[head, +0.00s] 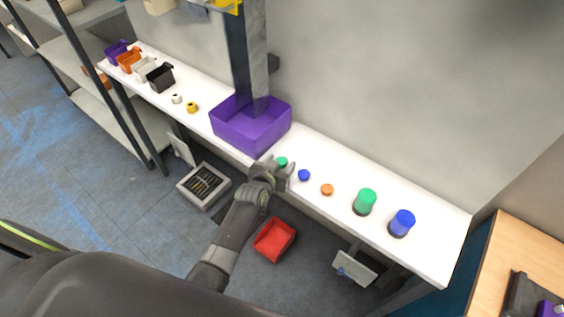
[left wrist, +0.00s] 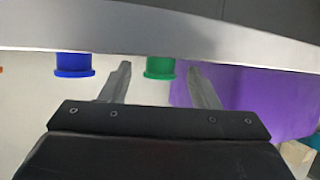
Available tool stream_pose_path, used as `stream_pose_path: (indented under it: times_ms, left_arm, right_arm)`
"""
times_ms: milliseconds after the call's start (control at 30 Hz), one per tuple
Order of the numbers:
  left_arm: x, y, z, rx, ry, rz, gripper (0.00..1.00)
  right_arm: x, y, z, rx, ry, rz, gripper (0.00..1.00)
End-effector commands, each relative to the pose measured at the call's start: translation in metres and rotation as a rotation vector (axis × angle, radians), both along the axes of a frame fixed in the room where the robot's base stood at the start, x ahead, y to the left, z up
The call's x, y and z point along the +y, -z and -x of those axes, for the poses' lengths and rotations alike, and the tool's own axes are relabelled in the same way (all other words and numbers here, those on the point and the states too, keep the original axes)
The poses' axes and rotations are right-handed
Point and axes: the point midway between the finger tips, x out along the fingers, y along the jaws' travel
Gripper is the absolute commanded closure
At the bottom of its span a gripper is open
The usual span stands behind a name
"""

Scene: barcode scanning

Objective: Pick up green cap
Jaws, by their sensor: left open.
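The small green cap (head: 282,161) lies on the white table near its front edge, just right of the purple bin. In the left wrist view the green cap (left wrist: 160,67) shows between the two fingers, a little beyond the tips. My left gripper (head: 278,170) is open and empty at the table edge beside the cap; its fingers also show in the left wrist view (left wrist: 158,75). The cap is partly hidden by the gripper in the head view. My right gripper is not in view.
A blue cap (head: 304,175) and an orange cap (head: 327,189) lie to the right. Farther right stand a green-topped container (head: 365,202) and a blue-topped one (head: 402,223). The purple bin (head: 232,133) and a dark post stand close on the left. A red bin (head: 274,241) is below.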

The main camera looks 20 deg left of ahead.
Motion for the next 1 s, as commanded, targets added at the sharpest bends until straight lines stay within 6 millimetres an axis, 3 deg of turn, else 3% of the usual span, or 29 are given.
stream_pose_path:
  times_ms: [200, 567, 1000]
  left_arm:
    - [0.0002, 0.0, -0.0005, 0.0, 0.0, 0.0, 0.44]
    - [0.0001, 0.0, -0.0002, 0.0, 0.0, 0.0, 0.92]
    - [-0.0002, -0.0039, -0.0005, -0.002, 0.0, 0.0, 0.92]
  right_arm:
    - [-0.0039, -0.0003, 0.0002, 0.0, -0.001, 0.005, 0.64]
    - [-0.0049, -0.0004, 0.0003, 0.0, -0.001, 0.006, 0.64]
    - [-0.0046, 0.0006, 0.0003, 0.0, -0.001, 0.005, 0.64]
